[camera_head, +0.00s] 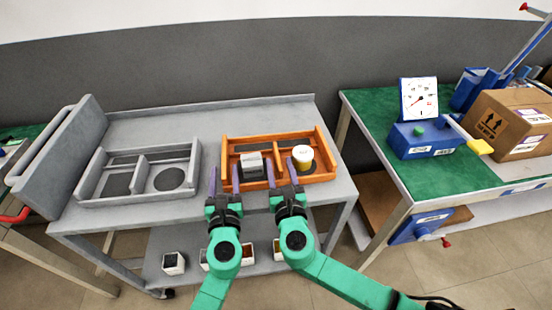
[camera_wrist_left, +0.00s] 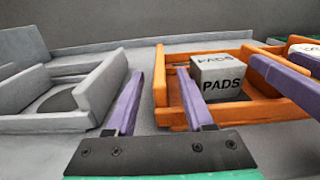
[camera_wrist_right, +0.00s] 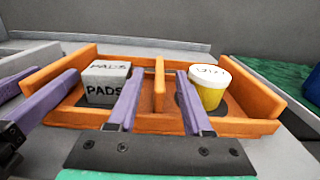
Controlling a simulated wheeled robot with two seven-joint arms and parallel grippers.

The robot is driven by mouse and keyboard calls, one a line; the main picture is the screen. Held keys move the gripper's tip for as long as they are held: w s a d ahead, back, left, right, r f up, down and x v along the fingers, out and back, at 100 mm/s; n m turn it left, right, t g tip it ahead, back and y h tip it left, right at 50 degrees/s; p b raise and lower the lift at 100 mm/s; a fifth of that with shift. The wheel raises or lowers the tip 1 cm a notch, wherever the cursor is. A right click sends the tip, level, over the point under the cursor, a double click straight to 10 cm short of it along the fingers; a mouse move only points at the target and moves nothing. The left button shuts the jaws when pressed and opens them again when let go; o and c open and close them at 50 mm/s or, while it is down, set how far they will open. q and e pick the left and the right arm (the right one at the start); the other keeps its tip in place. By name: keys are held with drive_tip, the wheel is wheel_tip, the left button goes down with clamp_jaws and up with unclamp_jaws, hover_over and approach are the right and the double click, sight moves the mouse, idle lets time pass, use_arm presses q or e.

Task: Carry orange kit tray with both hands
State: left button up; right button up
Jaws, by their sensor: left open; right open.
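The orange kit tray (camera_head: 322,172) sits on the grey cart's top shelf, right of its middle. It holds a grey box marked PADS (camera_head: 252,164) in one compartment and a yellow canister with a white lid (camera_head: 302,158) in another. My left gripper (camera_head: 227,182) is open at the tray's front left; in the left wrist view the tray's left wall (camera_wrist_left: 161,88) lies between its purple fingers. My right gripper (camera_head: 281,174) is open over the tray's front; in the right wrist view the tray's divider (camera_wrist_right: 159,86) shows between its fingers. Contact cannot be told.
A grey tray (camera_head: 140,171) with empty compartments stands left of the orange one on the cart (camera_head: 210,118). A green-topped bench (camera_head: 440,178) on the right holds a gauge device (camera_head: 420,136) and a cardboard box (camera_head: 508,122). Small bins sit on the lower shelf.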

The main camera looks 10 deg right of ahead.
sight(277, 153)
use_arm(q)
drive_tip(key=w, duration=0.5)
use_arm(e)
drive_tip(key=w, duration=0.5)
drive_tip(key=shift+a, duration=0.1)
use_arm(q)
drive_tip(key=shift+s, duration=0.1)
use_arm(e)
drive_tip(key=shift+s, duration=0.1)
use_arm(q)
clamp_jaws()
use_arm(e)
clamp_jaws()
use_arm(q)
drive_tip(key=shift+a, duration=0.1)
